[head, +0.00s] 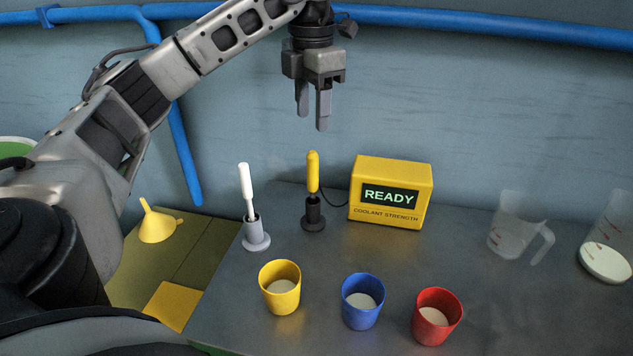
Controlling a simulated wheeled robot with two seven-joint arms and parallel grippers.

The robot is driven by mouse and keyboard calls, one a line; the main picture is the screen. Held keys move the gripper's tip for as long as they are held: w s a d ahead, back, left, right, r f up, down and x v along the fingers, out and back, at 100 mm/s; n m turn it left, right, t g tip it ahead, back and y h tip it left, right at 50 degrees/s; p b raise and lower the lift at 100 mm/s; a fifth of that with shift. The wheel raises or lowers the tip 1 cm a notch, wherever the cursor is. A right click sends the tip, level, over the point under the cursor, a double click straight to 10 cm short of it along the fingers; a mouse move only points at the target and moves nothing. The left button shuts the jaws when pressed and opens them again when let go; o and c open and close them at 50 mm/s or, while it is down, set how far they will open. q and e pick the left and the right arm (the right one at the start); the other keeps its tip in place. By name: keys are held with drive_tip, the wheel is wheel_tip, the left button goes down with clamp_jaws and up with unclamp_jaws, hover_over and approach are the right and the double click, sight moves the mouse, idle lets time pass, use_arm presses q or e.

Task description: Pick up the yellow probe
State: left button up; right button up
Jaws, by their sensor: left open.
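The yellow probe (313,172) stands upright in a dark holder (313,215) on the grey cart top. A dark cable runs from near it to the yellow coolant strength meter (390,192), whose screen reads READY. My left gripper (313,112) is open and empty, pointing down. In the picture it is straight above the probe, with a clear gap between the fingertips and the probe's top. My right gripper is not in view.
A white stick stands in a grey holder (256,238) left of the probe. Yellow (280,298), blue (362,311) and red (436,326) cups stand in front. A clear jug (508,238) and a beaker (607,245) are at right. A yellow funnel (157,226) lies at left.

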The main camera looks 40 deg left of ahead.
sight(312, 190)
use_arm(q)
wheel_tip(312, 190, down, 13)
drive_tip(key=shift+a+r, duration=0.1)
drive_tip(key=shift+r, duration=0.05)
clamp_jaws()
idle(0.4)
